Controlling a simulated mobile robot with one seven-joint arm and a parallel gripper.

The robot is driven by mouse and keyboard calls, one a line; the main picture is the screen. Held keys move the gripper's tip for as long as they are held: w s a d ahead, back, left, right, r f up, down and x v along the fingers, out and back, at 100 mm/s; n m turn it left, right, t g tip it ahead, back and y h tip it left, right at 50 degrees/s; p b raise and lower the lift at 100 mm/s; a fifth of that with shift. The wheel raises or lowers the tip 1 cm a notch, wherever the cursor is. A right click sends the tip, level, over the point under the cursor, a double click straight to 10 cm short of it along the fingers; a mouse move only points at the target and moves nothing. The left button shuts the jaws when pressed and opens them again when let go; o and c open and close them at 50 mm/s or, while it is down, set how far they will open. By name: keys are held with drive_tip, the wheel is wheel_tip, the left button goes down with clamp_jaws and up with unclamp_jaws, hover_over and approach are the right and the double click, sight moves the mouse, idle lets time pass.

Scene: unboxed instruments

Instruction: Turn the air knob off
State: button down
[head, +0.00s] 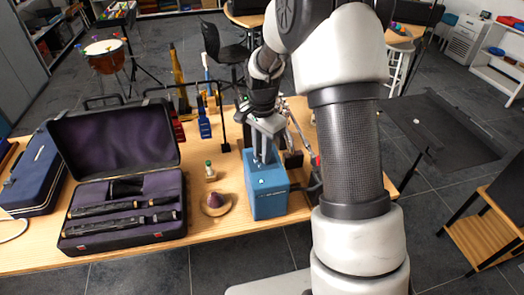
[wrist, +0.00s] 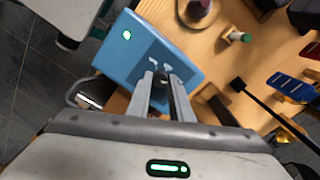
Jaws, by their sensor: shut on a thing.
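A blue box (head: 267,194) stands on the wooden table, with a small green light (wrist: 127,34) on its top face in the wrist view. My gripper (head: 264,158) points down onto the top of this box. In the wrist view my gripper (wrist: 162,76) has its two fingers close together at the box's top, shut on a small dark knob there. The knob is mostly hidden by the fingers, so I cannot tell its angle. Pale markings show on the top face just beyond the fingertips.
An open black instrument case (head: 120,215) lies to the left on the table (head: 215,232). A small hat-like object (head: 216,204) and a green-capped bottle (head: 210,171) stand just left of the box. Upright blue and yellow objects stand behind.

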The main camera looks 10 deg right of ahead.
drive_tip(key=shift+n, duration=0.3)
drive_tip(key=n, duration=0.5)
drive_tip(key=shift+n, duration=0.4)
drive_tip(key=n, duration=0.5)
drive_tip(key=c, duration=1.6)
unclamp_jaws()
wheel_tip(320, 180, up, 18)
drive_tip(key=shift+f+p, duration=0.2)
drive_tip(key=shift+p, duration=0.45)
